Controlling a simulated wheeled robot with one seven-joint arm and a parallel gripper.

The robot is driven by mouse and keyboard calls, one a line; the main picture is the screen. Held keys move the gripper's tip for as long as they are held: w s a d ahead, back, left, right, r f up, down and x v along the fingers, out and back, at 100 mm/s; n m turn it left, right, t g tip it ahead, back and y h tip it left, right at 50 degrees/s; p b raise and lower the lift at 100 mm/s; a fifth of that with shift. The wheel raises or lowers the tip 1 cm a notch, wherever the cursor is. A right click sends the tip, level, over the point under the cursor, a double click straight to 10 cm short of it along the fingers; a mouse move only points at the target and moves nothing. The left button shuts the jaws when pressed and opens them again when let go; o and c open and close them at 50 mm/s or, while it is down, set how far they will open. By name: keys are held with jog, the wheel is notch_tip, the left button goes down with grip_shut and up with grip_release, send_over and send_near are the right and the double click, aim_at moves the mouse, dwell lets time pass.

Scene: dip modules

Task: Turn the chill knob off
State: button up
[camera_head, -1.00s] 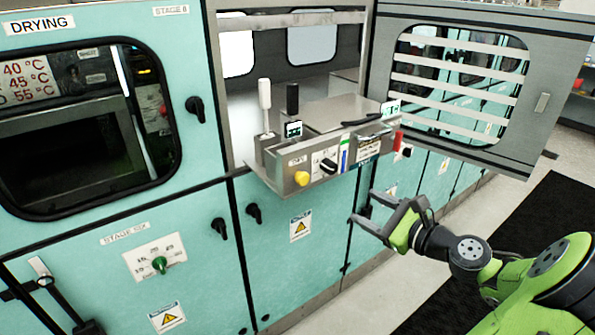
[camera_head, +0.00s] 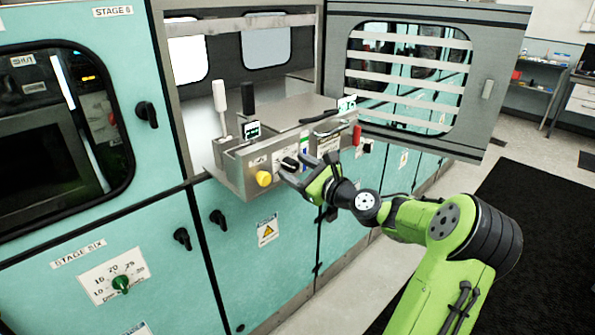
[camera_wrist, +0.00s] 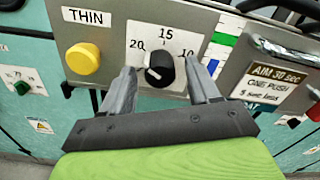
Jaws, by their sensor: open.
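A black knob (camera_wrist: 160,69) with white marking on its left side sits on a white dial plate (camera_wrist: 182,35) marked 20, 15 and 10. It also shows on the metal control box (camera_head: 232,181) in the head view (camera_head: 290,163). No "chill" label is legible, so I cannot tell whether this is the chill knob. My gripper (camera_head: 294,171) is open at the box front. In the wrist view, my gripper (camera_wrist: 163,76) has one fingertip either side of the knob's lower part; contact cannot be told.
A yellow button (camera_wrist: 82,59) under a THIN label is left of the knob. A sign panel (camera_wrist: 275,78) stands to the right. A green knob (camera_head: 121,284) is on the lower left cabinet. An open slatted door (camera_head: 478,85) is behind the box.

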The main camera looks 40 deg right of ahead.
jog(key=c, duration=1)
jog(key=shift+c, duration=0.2)
jog(key=shift+n, duration=0.3)
jog(key=n, duration=0.5)
jog(key=shift+f+n, duration=0.1)
jog(key=shift+n, duration=0.2)
jog(key=n+b, duration=0.2)
jog(key=n, duration=0.3)
jog(key=shift+n, duration=0.3)
jog(key=o, duration=1)
jog(key=shift+o, duration=0.2)
